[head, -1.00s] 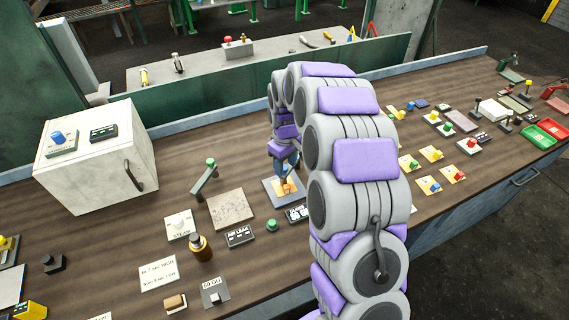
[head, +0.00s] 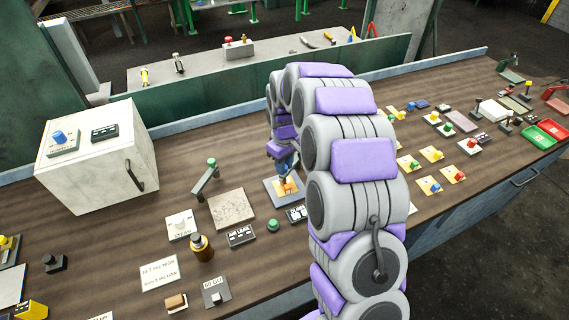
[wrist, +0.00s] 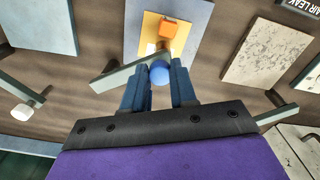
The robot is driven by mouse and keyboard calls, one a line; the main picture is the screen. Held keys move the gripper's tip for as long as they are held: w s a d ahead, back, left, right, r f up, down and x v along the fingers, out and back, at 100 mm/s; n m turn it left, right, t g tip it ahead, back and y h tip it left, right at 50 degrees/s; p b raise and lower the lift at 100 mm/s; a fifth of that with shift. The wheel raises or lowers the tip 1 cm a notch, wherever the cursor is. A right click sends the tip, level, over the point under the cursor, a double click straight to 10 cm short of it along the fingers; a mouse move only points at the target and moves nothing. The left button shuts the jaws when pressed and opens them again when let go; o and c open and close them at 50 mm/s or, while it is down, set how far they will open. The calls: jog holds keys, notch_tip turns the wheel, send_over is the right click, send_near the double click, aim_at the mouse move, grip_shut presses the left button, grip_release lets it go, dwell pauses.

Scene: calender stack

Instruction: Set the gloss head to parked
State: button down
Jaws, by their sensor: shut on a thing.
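The gloss head is a small fixture on a grey-blue base (head: 272,192) with a yellow plate (wrist: 150,32) and an orange block (wrist: 168,28). A dark label (head: 296,214) in front of it is partly covered by my arm. A blue ball knob (wrist: 159,72) sits beside the orange block, next to a grey bar (wrist: 125,75). My gripper (wrist: 160,84) has its blue fingers closed around the knob. In the head view my gripper (head: 291,172) is low over the fixture, and my arm hides its right side.
A speckled plate (head: 232,208) and a green-knobbed lever (head: 206,178) stand left of the fixture. A green button (head: 273,225) and the AIR LEAK label (head: 240,236) are in front. A white box (head: 95,165) stands at the left.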

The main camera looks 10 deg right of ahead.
jog(key=shift+w+r, duration=0.1)
jog(key=w+a+m+p, duration=0.1)
jog(key=w+m+p, duration=0.9)
jog(key=m, duration=0.6)
jog(key=shift+w+a, duration=0.3)
jog(key=shift+w, duration=0.55)
jog(key=c, duration=1.3)
grip_release()
jog(key=shift+w, duration=0.1)
jog(key=o, duration=0.3)
jog(key=shift+w+d, duration=0.1)
jog(key=shift+o, duration=0.5)
